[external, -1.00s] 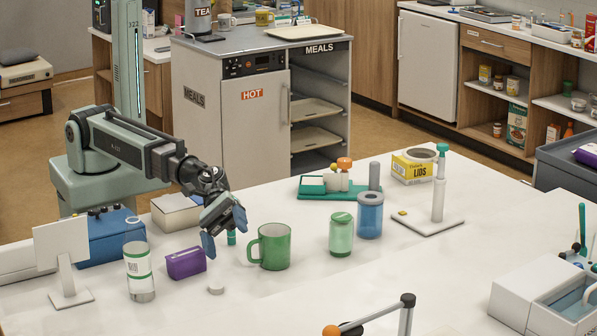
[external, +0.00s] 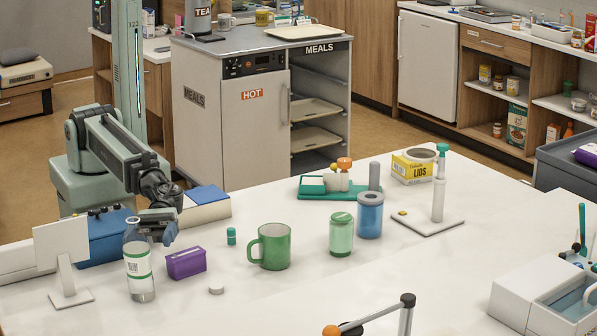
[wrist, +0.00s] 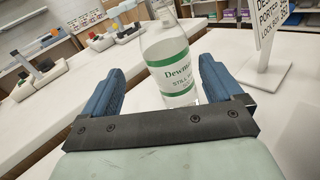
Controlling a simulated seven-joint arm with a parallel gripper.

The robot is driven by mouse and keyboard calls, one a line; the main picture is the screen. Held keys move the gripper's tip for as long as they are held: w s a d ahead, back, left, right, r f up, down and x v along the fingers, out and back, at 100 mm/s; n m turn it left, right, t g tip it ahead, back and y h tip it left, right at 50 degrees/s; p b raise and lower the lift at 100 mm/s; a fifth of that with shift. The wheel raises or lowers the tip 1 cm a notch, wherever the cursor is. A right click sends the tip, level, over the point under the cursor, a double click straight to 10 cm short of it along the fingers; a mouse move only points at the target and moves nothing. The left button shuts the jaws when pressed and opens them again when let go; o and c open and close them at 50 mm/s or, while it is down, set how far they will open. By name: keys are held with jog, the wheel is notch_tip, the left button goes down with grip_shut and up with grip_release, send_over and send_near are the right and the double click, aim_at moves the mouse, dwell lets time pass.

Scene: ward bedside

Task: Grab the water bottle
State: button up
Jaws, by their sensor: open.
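The water bottle (external: 139,268) is clear with a white and green label and stands upright on the white table at the left. In the wrist view the bottle (wrist: 168,62) shows ahead, between the two blue fingers and beyond them. My gripper (external: 158,230) is low over the table, just behind the bottle in the external view. My gripper (wrist: 162,88) is open, with nothing gripped. The bottle partly hides the fingers in the external view, so I cannot tell the exact gap to it.
A purple box (external: 186,263) stands close right of the bottle. A white sign stand (external: 63,250) is at its left, also in the wrist view (wrist: 265,50). A blue box (external: 105,240) is behind.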

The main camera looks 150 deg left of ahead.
aim_at(134, 256)
jog(key=shift+n, duration=0.6)
jog(key=shift+s+d+x, duration=0.1)
jog(key=shift+d+x, duration=0.05)
jog(key=shift+x, duration=2.05)
jog(key=shift+s+d+x, duration=0.15)
jog(key=shift+x, duration=2)
jog(key=shift+r, duration=0.15)
jog(key=c, duration=1.2)
